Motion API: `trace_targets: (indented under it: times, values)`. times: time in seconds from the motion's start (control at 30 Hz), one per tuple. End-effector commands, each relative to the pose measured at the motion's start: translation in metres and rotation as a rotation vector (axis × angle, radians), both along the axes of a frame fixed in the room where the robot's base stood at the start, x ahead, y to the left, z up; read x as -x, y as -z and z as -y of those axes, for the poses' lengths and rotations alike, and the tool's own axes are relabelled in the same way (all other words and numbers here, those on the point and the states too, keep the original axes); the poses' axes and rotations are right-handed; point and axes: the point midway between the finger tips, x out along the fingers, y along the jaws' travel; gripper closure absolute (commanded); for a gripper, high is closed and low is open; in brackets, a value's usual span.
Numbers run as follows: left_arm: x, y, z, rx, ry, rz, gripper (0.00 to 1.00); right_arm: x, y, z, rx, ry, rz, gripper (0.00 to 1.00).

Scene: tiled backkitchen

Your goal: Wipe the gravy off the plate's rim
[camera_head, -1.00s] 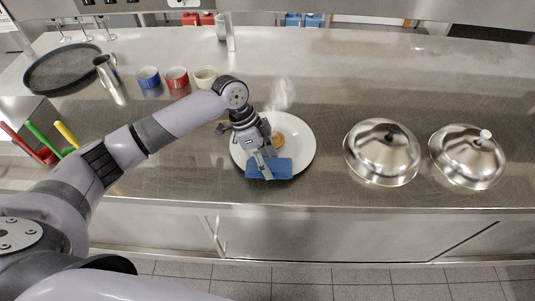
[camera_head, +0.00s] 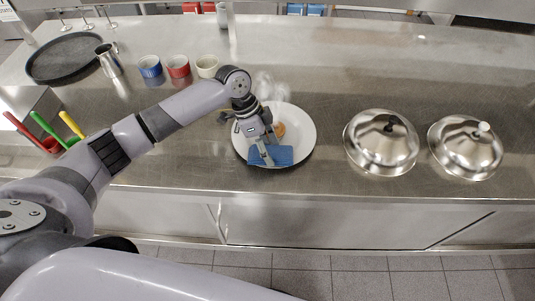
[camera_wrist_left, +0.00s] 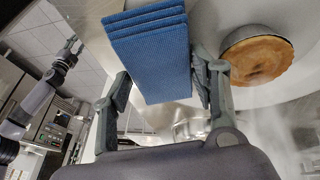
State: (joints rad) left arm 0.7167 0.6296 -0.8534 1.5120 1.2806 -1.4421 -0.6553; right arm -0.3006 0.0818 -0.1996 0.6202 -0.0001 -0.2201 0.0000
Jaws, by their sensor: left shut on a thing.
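The white plate (camera_head: 305,140) lies on the steel counter with a small round brown pie (camera_head: 280,129) on it. The pie also shows large in the left wrist view (camera_wrist_left: 256,61). My left gripper (camera_head: 264,153) is shut on a folded blue cloth (camera_head: 284,155) over the plate's near rim. In the left wrist view the cloth (camera_wrist_left: 150,55) sits between both fingers. I cannot tell whether it touches the rim. I see no gravy; the cloth and gripper hide part of the near rim. What seems to be my right gripper (camera_wrist_left: 68,52) shows small in the left wrist view.
Two steel domes (camera_head: 381,150) (camera_head: 466,154) stand right of the plate. Blue, red and cream cups (camera_head: 178,67), a steel jug (camera_head: 109,61) and a dark round tray (camera_head: 60,60) are at the back left. Red, green and yellow handles (camera_head: 46,130) stick up at left. Steam rises behind the plate.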

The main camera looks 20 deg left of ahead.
Motion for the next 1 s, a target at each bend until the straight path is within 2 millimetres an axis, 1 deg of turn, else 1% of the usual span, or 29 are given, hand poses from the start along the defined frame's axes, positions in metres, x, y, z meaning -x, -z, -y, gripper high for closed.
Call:
trace_targets:
  times: [0.1, 0.33, 0.47, 1.0]
  values:
    - [-0.003, 0.002, -0.001, -0.002, 0.002, -0.001, 0.68, 0.000, 0.002, 0.000, 0.000, 0.000, 0.000, 0.60]
    - [-0.003, 0.002, -0.001, -0.002, 0.001, -0.003, 0.68, 0.000, 0.001, 0.000, 0.000, 0.001, 0.000, 0.60]
    - [-0.003, -0.002, -0.002, -0.003, 0.001, -0.002, 0.68, 0.000, -0.002, 0.000, 0.000, 0.000, 0.000, 0.60]
    - [-0.012, -0.055, -0.003, -0.002, 0.001, -0.001, 0.68, 0.000, -0.045, -0.003, -0.003, 0.001, 0.000, 0.60]
